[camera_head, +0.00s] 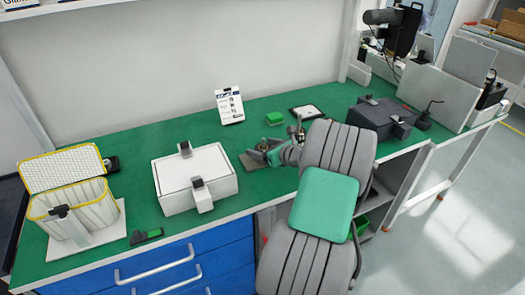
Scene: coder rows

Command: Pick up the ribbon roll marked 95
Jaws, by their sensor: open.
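I cannot make out any ribbon roll or the marking 95 in the head view. A white lidded case (180,172) with dark clips stands on the green bench top (150,140), left of the middle. A yellow-rimmed basket (70,207) with a pale ribbed lining stands at the far left, its mesh lid raised at the back. A dark lidded case (378,118) stands at the right. What these hold is hidden. My gripper is not in view.
A grey chair (312,245) with a green cushion stands in front of the bench's right half. A metal device (275,150), a standing card (229,105) and a green block (274,118) are on the bench. Blue drawers (165,268) are below. Floor at right is clear.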

